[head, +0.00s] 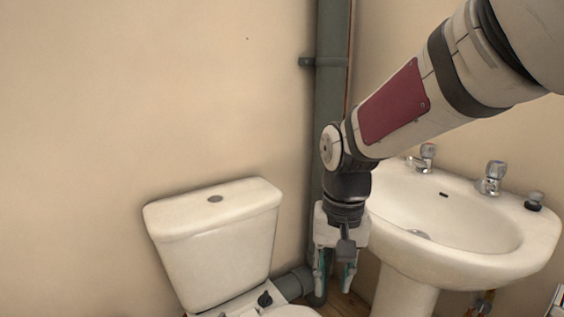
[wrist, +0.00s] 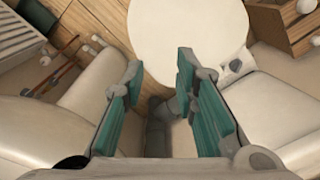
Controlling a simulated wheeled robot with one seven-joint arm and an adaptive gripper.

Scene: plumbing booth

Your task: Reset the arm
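My gripper (head: 334,272) hangs pointing down between the toilet and the sink in the head view. In the wrist view my gripper (wrist: 158,85) has its two green-padded fingers apart with nothing between them, so it is open and empty. My arm reaches in from the upper right of the head view, bent down at the wrist. The fingertips touch nothing that I can make out.
The white toilet (head: 215,240) stands left of my gripper. The white sink (head: 455,235) with its taps (head: 491,178) is close on the right. A grey vertical pipe (head: 331,90) runs behind the arm. A wooden cabinet (wrist: 285,22) shows in the wrist view.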

